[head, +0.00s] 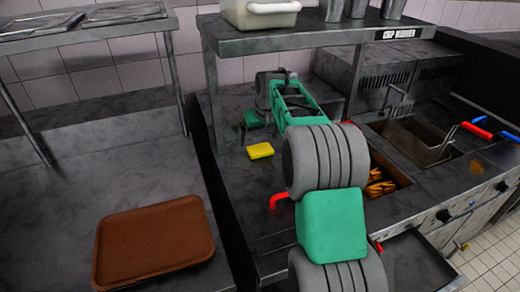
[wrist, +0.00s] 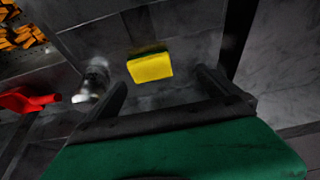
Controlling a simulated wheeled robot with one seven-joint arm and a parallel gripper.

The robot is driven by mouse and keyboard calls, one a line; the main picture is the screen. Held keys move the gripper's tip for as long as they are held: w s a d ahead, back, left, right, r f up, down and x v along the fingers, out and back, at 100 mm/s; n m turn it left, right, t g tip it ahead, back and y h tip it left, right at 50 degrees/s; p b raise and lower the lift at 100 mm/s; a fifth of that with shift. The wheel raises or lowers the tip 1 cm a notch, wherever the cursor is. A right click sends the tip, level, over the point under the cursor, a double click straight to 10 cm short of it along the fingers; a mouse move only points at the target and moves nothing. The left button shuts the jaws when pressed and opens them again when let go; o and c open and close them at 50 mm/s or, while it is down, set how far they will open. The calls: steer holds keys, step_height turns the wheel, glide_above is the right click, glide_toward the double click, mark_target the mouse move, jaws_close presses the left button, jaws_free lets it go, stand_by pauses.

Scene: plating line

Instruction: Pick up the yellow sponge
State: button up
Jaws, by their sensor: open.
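The yellow sponge (head: 260,150) lies flat on the dark metal counter in the head view, to the left of my arm. In the wrist view the yellow sponge (wrist: 150,67) shows a dark green edge along its top and lies beyond my fingertips, between their lines. My gripper (wrist: 162,88) is open and empty, with its two dark fingers spread apart. In the head view my green and grey arm reaches over the counter and hides part of it; the fingertips are hard to make out there.
A chip warmer shelf (head: 300,38) overhangs the back of the counter. A fryer basket (head: 425,140) and a bin of fries (head: 380,188) are on the right. A brown tray (head: 152,236) lies on the left counter. A red handle (wrist: 28,100) and a blurred shiny object (wrist: 92,80) show at left.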

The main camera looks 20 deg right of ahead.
mark_target(260, 148)
steer(key=w+d, duration=0.1)
steer(key=w+f, duration=0.1)
steer(key=w+d, duration=0.1)
steer(key=shift+d+f, duration=0.3)
steer(key=x, duration=0.2)
steer(key=p+x, duration=0.1)
steer(key=x, duration=0.2)
steer(key=p+x, duration=0.1)
steer(key=x, duration=0.1)
steer(key=shift+s+f, duration=0.25)
steer(key=shift+f, duration=0.2)
steer(key=c, duration=1.3)
steer(key=shift+r, duration=0.35)
step_height(260, 148, up, 2)
steer(key=shift+r+b, duration=0.2)
steer(key=shift+b, duration=0.5)
steer(key=s+a+r+b, duration=0.3)
steer(key=s+r, duration=0.7)
steer(key=s, duration=0.4)
steer(key=shift+b, duration=0.45)
steer(key=shift+w, duration=0.1)
